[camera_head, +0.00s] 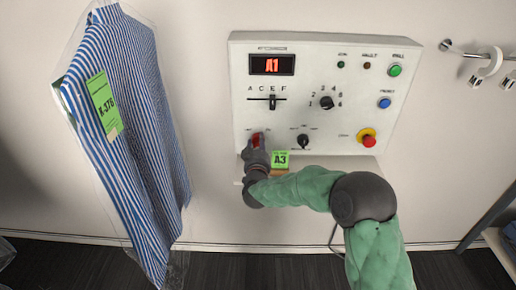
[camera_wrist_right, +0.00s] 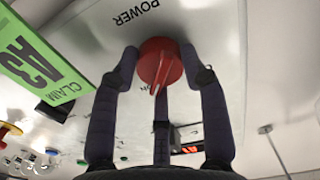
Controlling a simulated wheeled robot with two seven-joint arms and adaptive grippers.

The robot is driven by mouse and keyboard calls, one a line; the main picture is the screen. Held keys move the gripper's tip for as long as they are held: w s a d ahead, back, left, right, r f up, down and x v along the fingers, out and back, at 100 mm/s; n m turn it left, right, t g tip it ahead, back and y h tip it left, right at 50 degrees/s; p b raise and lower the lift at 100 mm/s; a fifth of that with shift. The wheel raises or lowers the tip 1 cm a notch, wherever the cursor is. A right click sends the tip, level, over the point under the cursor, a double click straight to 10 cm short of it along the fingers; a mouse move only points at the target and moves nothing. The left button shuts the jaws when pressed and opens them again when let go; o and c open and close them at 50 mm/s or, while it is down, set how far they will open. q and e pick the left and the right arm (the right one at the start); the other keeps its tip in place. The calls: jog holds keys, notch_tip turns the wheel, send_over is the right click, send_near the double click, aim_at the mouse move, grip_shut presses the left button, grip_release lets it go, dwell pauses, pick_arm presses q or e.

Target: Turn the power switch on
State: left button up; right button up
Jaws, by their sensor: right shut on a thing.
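The power switch is a red round knob (camera_head: 258,140) at the lower left of the white control panel (camera_head: 240,85). In the right wrist view the red knob (camera_wrist_right: 160,62) sits under upside-down "POWER" lettering, and its white pointer line points down, close to the letters "ON". The other position's lettering is hidden. My right gripper (camera_head: 257,146) is at the panel, and in its wrist view its dark fingers (camera_wrist_right: 161,62) are shut on the knob from both sides. My left gripper is not in view.
A green "A3" claim tag (camera_head: 280,158) stands just right of my right gripper and looms close in the wrist view (camera_wrist_right: 35,65). A red emergency button (camera_head: 368,141) is at the panel's lower right. A striped shirt (camera_head: 125,130) hangs at the left.

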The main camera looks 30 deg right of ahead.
jog(key=shift+f+m+b, duration=0.1)
jog(key=shift+m+b, duration=0.2)
jog(key=shift+m, duration=0.6)
jog(key=o, duration=1.1)
jog(key=shift+o, duration=0.2)
jog(key=v, duration=1.2)
